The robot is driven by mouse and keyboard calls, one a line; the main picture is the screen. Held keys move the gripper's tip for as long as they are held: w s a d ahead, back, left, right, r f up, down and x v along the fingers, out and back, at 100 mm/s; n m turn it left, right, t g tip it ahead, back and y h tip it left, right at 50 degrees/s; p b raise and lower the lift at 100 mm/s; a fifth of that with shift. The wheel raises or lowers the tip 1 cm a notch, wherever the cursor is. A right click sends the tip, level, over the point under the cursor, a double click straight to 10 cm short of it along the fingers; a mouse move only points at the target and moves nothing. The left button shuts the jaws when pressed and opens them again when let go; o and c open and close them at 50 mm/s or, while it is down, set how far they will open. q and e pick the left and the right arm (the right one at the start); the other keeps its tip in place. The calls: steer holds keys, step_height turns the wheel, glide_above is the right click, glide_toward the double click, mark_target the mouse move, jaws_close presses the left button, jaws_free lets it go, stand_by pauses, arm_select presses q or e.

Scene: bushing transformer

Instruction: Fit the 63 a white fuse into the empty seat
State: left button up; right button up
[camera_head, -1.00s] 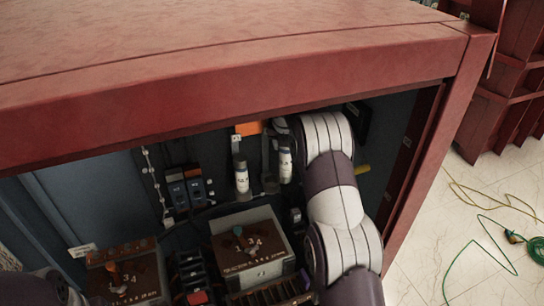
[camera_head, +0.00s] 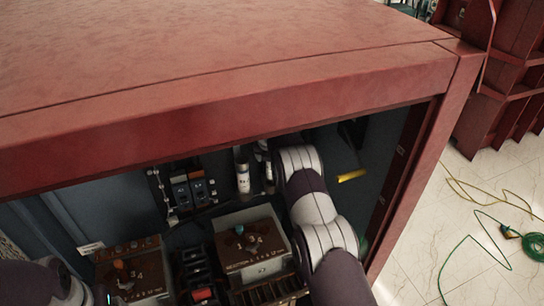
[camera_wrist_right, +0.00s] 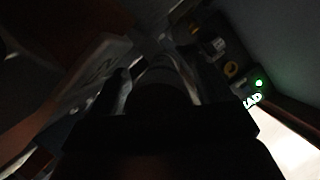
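A white fuse (camera_head: 243,177) stands upright at the back of the cabinet in the head view, left of my right arm. A narrow pale and grey part (camera_head: 267,170) shows between that fuse and my arm, too covered to tell whether it is the empty seat. My right gripper is hidden behind my arm in the head view. In the dark right wrist view, a dim rounded shape (camera_wrist_right: 160,80) lies in front of my gripper; I cannot tell whether the fingers hold it. The 63 a marking is not readable. My left arm shows at lower left, its gripper out of view.
The red cabinet top edge (camera_head: 230,105) overhangs the opening. Blue breakers (camera_head: 188,190) stand left of the fuse. Two terminal boxes (camera_head: 250,243) (camera_head: 132,272) fill the front. A yellow part (camera_head: 351,175) sits right of my arm. Green cable (camera_head: 485,240) lies on the floor.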

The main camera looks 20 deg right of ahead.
steer(key=b+v, duration=0.3)
steer(key=v, duration=0.8)
steer(key=shift+w+b, duration=0.3)
steer(key=shift+s+r, duration=0.15)
steer(key=shift+r, duration=0.1)
